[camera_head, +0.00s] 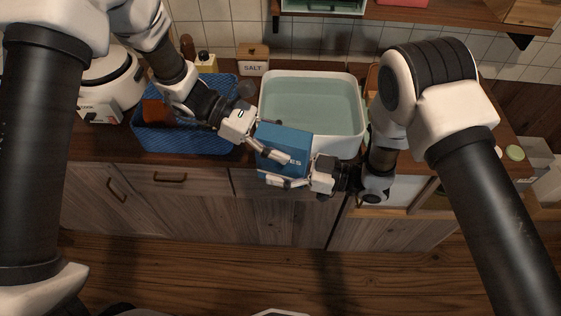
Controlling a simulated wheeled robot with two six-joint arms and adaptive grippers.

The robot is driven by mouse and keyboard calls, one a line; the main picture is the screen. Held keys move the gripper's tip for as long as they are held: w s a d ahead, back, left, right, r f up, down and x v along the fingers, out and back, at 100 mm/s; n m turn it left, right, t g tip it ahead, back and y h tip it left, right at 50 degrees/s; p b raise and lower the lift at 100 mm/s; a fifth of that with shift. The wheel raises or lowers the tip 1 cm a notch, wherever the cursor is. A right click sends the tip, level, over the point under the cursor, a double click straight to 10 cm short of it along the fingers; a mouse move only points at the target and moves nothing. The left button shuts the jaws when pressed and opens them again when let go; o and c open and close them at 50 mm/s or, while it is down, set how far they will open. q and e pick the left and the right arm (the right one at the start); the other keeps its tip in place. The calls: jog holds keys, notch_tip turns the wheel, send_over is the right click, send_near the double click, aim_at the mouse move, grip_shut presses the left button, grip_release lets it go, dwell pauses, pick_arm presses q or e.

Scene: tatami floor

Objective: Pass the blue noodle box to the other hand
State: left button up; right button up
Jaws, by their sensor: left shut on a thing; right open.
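The blue noodle box (284,138) is held up in front of the counter, slightly tilted, with part of its white lettering showing. My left gripper (268,148) is shut on the box from its left side. My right gripper (288,172) is open at the lower right of the box, with its fingers close around the box's lower edge. I cannot tell whether the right fingers touch it.
A pale sink basin (345,82) lies behind the box. A blue ribbed basket (180,144) and a white rice cooker (104,90) stand on the left. A salt box (253,60) is at the wall. Wooden cabinets (180,210) are below.

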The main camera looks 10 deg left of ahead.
jog(key=shift+c, duration=0.3)
jog(key=c, duration=1.3)
pick_arm(q)
jog(key=o, duration=1.5)
pick_arm(e)
jog(key=shift+c, duration=0.2)
pick_arm(q)
jog(key=shift+a, duration=0.1)
